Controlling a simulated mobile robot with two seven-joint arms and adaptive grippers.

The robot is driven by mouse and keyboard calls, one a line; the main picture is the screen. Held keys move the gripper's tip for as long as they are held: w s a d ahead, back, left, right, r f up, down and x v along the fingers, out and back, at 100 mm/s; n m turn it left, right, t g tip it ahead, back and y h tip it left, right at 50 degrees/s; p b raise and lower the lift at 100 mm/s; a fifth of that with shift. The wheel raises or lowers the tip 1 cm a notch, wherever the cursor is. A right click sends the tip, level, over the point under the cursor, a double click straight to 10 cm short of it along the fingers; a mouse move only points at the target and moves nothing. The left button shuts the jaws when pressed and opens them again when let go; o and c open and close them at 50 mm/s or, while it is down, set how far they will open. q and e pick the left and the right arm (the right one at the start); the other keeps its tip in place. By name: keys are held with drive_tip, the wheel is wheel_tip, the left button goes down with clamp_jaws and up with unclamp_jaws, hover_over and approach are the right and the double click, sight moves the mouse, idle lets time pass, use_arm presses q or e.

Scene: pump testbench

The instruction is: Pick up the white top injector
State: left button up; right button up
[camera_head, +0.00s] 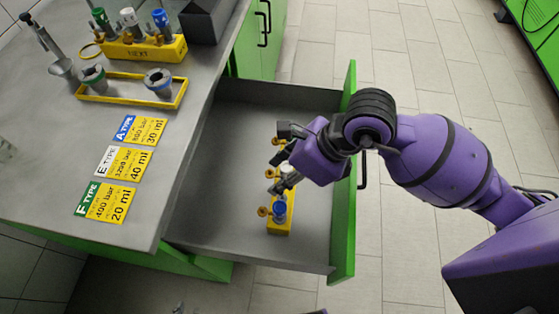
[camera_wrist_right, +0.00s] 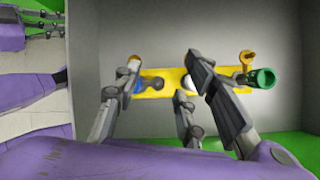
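The white top injector (camera_head: 287,171) stands in a yellow holder (camera_head: 284,222) in the open drawer. In the right wrist view its white top (camera_wrist_right: 187,82) is partly hidden by my finger, between the blue top injector (camera_wrist_right: 138,86) and the green top injector (camera_wrist_right: 263,78). The blue one also shows in the head view (camera_head: 279,210). My right gripper (camera_head: 283,160) is over the holder, its fingers spread around the white top. I cannot tell whether they touch it. In the wrist view my left gripper (camera_wrist_right: 45,25) is away from the holder, fingers apart.
The grey drawer (camera_head: 225,150) has a green front (camera_head: 343,225) close to my right arm. On the bench (camera_head: 60,120) at left are another yellow rack (camera_head: 145,50), a yellow frame (camera_head: 110,98) with two fittings, and several type labels (camera_head: 122,165). The drawer floor left of the holder is clear.

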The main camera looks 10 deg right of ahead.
sight(288, 171)
drive_tip(key=shift+t+h, duration=0.3)
drive_tip(key=shift+h, duration=0.6)
drive_tip(key=w+d, duration=0.1)
drive_tip(key=w+d+f, duration=0.1)
drive_tip(key=d, duration=0.1)
drive_tip(key=shift+w+d, duration=0.2)
drive_tip(key=shift+w, duration=0.1)
drive_tip(key=shift+w+f, duration=0.15)
drive_tip(key=shift+f, duration=0.15)
drive_tip(key=x, duration=0.6)
drive_tip(key=shift+w+f, duration=0.1)
drive_tip(key=shift+f, duration=0.2)
clamp_jaws()
